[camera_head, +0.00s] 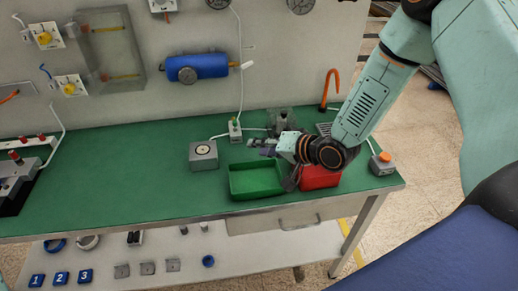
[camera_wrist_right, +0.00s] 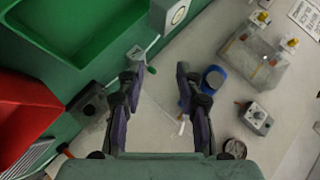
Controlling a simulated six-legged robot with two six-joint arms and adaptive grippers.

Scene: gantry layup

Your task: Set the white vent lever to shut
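A blue cylinder (camera_head: 200,67) is mounted on the back wall. A small white lever-like part (camera_head: 247,65) sticks out at its right end, with a white line running down from near it. In the right wrist view the blue cylinder (camera_wrist_right: 214,78) is partly hidden behind the right finger, and a small white piece (camera_wrist_right: 182,126) shows between the fingers. I cannot tell the lever's exact setting. My right gripper (camera_head: 273,160) is over the bench behind the green tray, well below and apart from the lever. The right wrist view shows the gripper (camera_wrist_right: 158,77) open and empty. My left gripper is out of view.
A green tray (camera_head: 232,196) and a red bin (camera_head: 319,184) stand at the bench front, close to my right gripper. A grey box with a dial (camera_head: 203,166), a small socket box (camera_head: 235,139) and an orange hook (camera_head: 324,92) are nearby. The bench's left-middle is clear.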

